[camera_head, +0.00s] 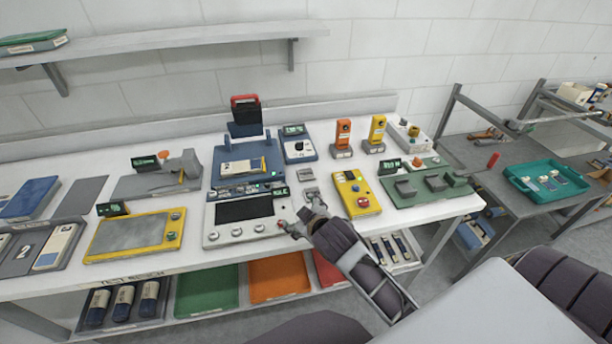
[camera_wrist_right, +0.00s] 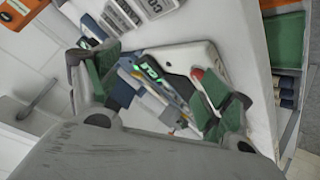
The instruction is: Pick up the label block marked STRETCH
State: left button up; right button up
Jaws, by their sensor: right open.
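No lettering that reads STRETCH is legible in either view. Small grey label-like blocks (camera_head: 308,174) sit just behind my right gripper in the head view. Similar pale blocks with dark markings (camera_wrist_right: 124,14) show at the top of the right wrist view. My right gripper (camera_head: 301,212) is open at the right edge of a white console (camera_head: 212,214) with a dark screen. In the right wrist view, the open fingers (camera_wrist_right: 158,90) have green inner pads, with a small dark display with green characters (camera_wrist_right: 150,68) between them. Nothing is held. My left gripper is out of view.
A yellow control box (camera_head: 352,197) stands right of the gripper, with a green board (camera_head: 430,200) beyond it. A blue stand (camera_head: 225,175) is behind the console. Orange and yellow handsets (camera_head: 343,134) stand farther back. Coloured trays (camera_head: 275,280) lie on the lower shelf.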

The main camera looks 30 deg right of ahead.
jog(key=w+a+r+n+t+y, duration=0.2)
jog(key=w+a+r+n+t, duration=0.15)
jog(key=r, duration=0.35)
jog(key=w+a+r+n+t+y, duration=0.2)
jog(key=w+r+n+t, duration=0.15)
jog(key=r, duration=0.35)
jog(key=w+a+r+n+t+y, duration=0.2)
jog(key=w+a+r+n, duration=0.15)
jog(key=r, duration=0.35)
jog(key=s+a+r+n+g+y, duration=0.4)
jog(key=a+r+n+g+y, duration=0.5)
jog(key=n+y, duration=0.75)
jog(key=s+a+f+n+g+h, duration=0.3)
jog(key=a+f+n+g, duration=0.35)
jog(key=n, duration=0.75)
jog(key=w+d+f+n+g+h, duration=0.1)
jog(key=d+f+n+g+h, duration=0.1)
jog(key=d+f+n+h, duration=0.25)
jog(key=w+d+f+n+g+h, duration=0.1)
jog(key=d+f+g+h, duration=0.15)
jog(key=d+h, duration=0.4)
jog(key=w+d+r+h, duration=0.1)
jog(key=d+h, duration=0.6)
jog(key=d, duration=1.8)
jog(key=shift+w+d+r+h, duration=0.2)
jog(key=shift+d+r+h, duration=0.2)
jog(key=shift+r, duration=0.25)
